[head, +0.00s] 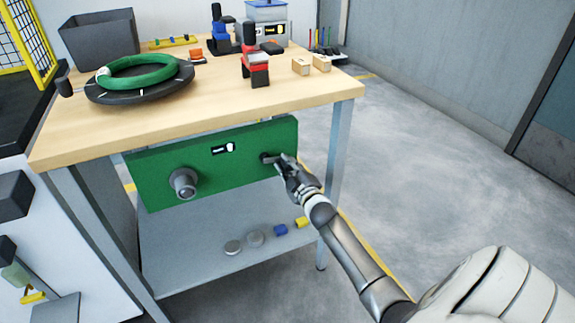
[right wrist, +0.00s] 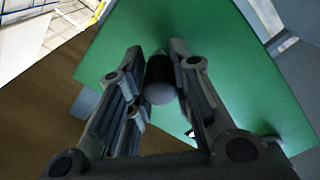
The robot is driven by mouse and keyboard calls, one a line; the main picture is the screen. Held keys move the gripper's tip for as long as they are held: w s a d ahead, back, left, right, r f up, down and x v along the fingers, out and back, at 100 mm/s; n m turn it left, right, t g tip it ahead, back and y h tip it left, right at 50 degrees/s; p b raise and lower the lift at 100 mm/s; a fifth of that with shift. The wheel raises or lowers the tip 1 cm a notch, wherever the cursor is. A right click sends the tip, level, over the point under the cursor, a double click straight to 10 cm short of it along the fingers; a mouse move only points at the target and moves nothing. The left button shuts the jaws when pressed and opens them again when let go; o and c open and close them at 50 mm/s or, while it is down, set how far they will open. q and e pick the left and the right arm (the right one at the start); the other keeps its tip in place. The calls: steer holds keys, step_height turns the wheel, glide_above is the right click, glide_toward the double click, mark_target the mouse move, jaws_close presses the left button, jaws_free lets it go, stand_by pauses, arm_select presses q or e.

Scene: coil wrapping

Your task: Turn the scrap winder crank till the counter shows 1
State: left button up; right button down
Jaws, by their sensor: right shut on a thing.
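The scrap winder is a green panel (head: 235,170) under the front edge of the wooden workbench. Its counter (head: 223,148) is a small black display with a white mark; the digit is too small to read. A grey round hub (head: 184,182) sticks out on the panel's left. The crank (head: 266,157) is at the panel's right, partly hidden by my right gripper (head: 283,160). In the right wrist view, the dark crank knob (right wrist: 160,80) sits between the two fingers of my right gripper (right wrist: 160,90), which is shut on it. My left gripper is not in view.
The workbench top (head: 190,115) holds a green coil (head: 140,75) on a black turntable, a grey bin (head: 100,38), a red-and-black tool (head: 255,68) and wooden blocks (head: 310,65). Discs and small rolls lie on the lower shelf (head: 200,260). The floor to the right is clear.

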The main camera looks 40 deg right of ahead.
steer(key=shift+d, duration=0.1)
steer(key=c, duration=1.3)
jaws_free()
steer(key=shift+o, duration=0.2)
steer(key=v, duration=1.2)
steer(key=shift+f, duration=0.1)
